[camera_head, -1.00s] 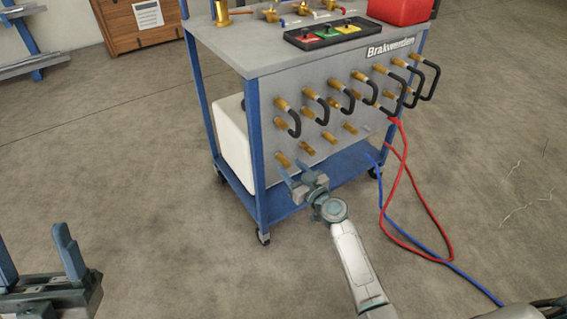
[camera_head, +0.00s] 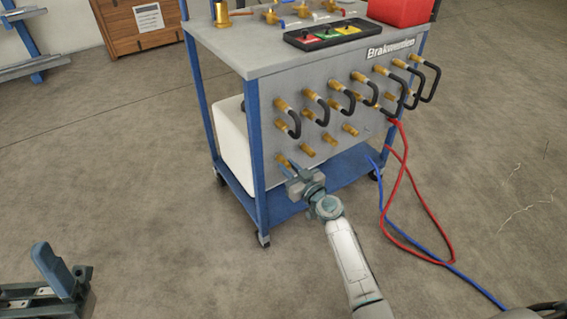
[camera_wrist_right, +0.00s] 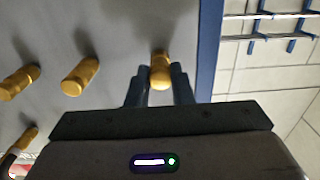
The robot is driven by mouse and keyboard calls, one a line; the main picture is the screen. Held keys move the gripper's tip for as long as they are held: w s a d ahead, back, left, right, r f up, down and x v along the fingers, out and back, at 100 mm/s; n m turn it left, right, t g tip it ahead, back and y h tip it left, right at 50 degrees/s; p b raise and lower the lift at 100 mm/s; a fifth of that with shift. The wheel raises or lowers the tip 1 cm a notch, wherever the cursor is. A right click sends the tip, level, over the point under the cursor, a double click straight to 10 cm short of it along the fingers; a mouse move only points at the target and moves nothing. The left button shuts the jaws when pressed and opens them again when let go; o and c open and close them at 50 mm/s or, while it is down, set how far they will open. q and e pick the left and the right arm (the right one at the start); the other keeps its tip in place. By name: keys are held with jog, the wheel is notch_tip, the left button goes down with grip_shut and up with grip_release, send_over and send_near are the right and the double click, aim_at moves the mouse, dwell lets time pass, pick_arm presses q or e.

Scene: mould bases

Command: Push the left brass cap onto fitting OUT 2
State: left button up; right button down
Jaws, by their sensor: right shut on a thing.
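The left brass cap (camera_wrist_right: 160,72) sits between the two fingers of my right gripper (camera_wrist_right: 160,88) in the right wrist view. In the head view my right gripper (camera_head: 292,173) is at the leftmost brass piece (camera_head: 282,160) of the lowest row on the grey front panel (camera_head: 265,110). The fingers are shut on the cap, which points at the panel. The fingers partly hide it, and I cannot tell how far it sits on the fitting. No OUT 2 label is readable. My left gripper (camera_head: 60,272) is at the bottom left, away from the cart, partly out of frame, its jaws apart.
More brass pieces (camera_head: 307,149) and black hose loops (camera_head: 295,122) stick out of the panel close by. A blue post (camera_head: 255,140) stands left of the held cap. Red (camera_head: 400,180) and blue hoses trail on the floor at right.

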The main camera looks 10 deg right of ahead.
jog(key=shift+s, duration=0.15)
jog(key=shift+v, duration=2.35)
jog(key=shift+s+d+b, duration=0.1)
jog(key=shift+b, duration=0.2)
jog(key=shift+b+v, duration=0.65)
jog(key=shift+v, duration=2.25)
jog(key=shift+r, duration=0.15)
